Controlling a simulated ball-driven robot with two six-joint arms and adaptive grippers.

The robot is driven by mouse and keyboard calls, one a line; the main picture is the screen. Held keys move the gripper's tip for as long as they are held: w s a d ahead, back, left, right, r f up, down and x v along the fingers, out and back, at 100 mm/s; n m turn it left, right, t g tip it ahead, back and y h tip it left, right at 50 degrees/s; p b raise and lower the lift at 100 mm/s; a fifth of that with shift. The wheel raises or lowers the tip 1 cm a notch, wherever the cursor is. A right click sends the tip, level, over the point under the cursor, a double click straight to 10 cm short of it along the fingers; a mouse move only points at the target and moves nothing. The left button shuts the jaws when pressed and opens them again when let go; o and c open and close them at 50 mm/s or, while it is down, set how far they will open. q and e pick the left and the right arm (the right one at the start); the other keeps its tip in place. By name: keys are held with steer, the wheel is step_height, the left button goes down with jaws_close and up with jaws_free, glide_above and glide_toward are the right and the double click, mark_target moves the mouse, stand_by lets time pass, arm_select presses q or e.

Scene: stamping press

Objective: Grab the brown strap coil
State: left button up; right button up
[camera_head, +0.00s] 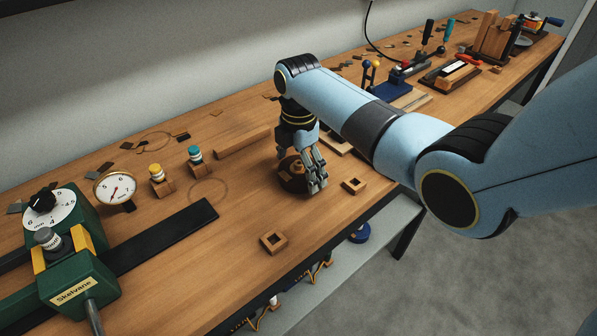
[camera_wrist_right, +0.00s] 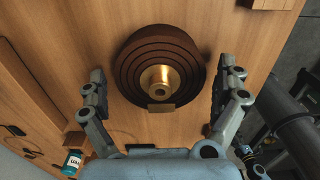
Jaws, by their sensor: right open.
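The brown strap coil (camera_wrist_right: 136,88) lies flat on the wooden workbench, with a brass hub (camera_wrist_right: 160,81) at its centre. In the head view the coil (camera_head: 290,184) is partly hidden behind my right gripper (camera_head: 312,185). My right gripper points down at it. In the right wrist view the gripper's two fingers (camera_wrist_right: 158,95) are spread wide, one on each side of the coil, with visible gaps between fingers and coil. Nothing is held. My left gripper is not in view.
Small square wooden blocks (camera_head: 354,185) and (camera_head: 273,242) lie near the bench's front edge. A green machine (camera_head: 75,260) and a dial gauge (camera_head: 115,189) stand at the left. Two small bottles stand on wooden blocks, one with a teal cap (camera_head: 195,154). A wooden bar (camera_head: 243,143) lies behind the coil.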

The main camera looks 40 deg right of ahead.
steer(key=c, duration=1.2)
steer(key=shift+r, duration=0.1)
steer(key=shift+r, duration=0.1)
